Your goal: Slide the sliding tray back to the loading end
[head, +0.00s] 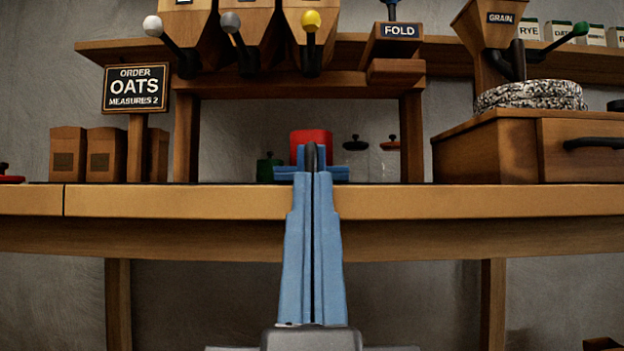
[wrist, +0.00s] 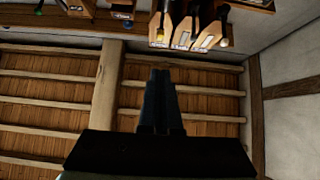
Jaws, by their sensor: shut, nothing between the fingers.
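My gripper (head: 312,178) points up and forward from the bottom middle of the head view. Its two blue fingers are together with nothing between them. In the wrist view the shut fingers (wrist: 160,76) stand dark against the ceiling. A low blue piece (head: 338,174), which looks like the sliding tray, lies on the bench directly behind the fingertips.
The bench (head: 180,203) crosses the view. Hoppers with white, grey and yellow-knobbed levers hang above. A FOLD box (head: 397,50) is at upper right.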

